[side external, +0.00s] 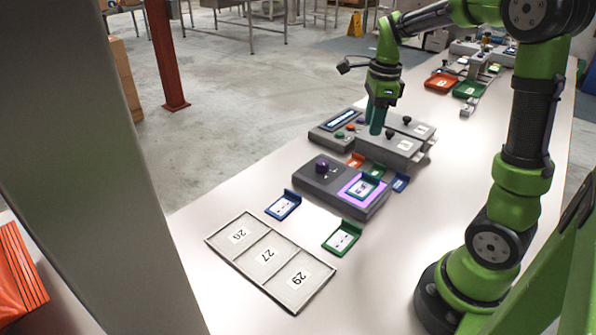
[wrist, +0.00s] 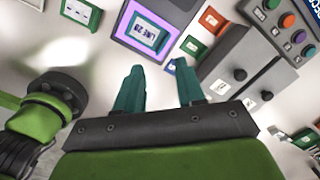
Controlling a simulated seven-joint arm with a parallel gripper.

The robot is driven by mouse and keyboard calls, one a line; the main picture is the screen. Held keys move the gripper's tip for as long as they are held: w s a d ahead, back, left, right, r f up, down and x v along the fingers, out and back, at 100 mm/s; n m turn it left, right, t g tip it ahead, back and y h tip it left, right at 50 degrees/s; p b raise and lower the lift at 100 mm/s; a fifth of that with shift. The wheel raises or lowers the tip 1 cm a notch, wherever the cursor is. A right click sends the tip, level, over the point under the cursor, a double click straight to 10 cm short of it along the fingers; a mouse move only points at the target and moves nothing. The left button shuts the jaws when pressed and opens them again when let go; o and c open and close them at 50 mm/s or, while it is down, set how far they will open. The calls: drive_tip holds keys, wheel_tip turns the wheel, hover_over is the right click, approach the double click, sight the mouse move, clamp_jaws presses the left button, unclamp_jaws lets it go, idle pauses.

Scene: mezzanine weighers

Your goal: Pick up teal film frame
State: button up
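The teal film frame (side external: 362,187) lies on the purple-lit panel of a dark grey box (side external: 325,183) with a purple knob. It also shows in the wrist view (wrist: 148,33), on the lit panel, with a label that seems to read "LINE 28". My gripper (side external: 375,128) points down above the grey lidded boxes, behind the teal frame in the side view. In the wrist view my gripper (wrist: 159,66) has its two teal fingers apart with nothing between them; the frame lies ahead of the fingertips, apart from them.
A blue frame (side external: 283,206) and a green frame (side external: 342,238) lie near a tray (side external: 236,265) marked 26, 27, 29. Small orange (side external: 356,160), green (side external: 377,170) and blue (side external: 400,182) frames sit between the lit box and the grey knobbed boxes (side external: 388,152). A button panel (side external: 332,130) stands behind.

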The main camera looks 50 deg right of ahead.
drive_tip(key=d+m, duration=0.2)
drive_tip(key=m, duration=0.6)
hover_over(371, 175)
drive_tip(key=shift+g, duration=0.4)
drive_tip(key=f, duration=1)
drive_tip(key=shift+w+d+f, duration=0.15)
drive_tip(key=shift+w+d, duration=0.05)
drive_tip(key=shift+w, duration=0.05)
drive_tip(key=shift+s+a+f, duration=0.1)
drive_tip(key=shift+s+f, duration=0.05)
drive_tip(key=shift+f, duration=1.2)
drive_tip(key=shift+s+a+f, duration=0.1)
drive_tip(key=shift+f, duration=1.25)
drive_tip(key=shift+c, duration=0.3)
clamp_jaws()
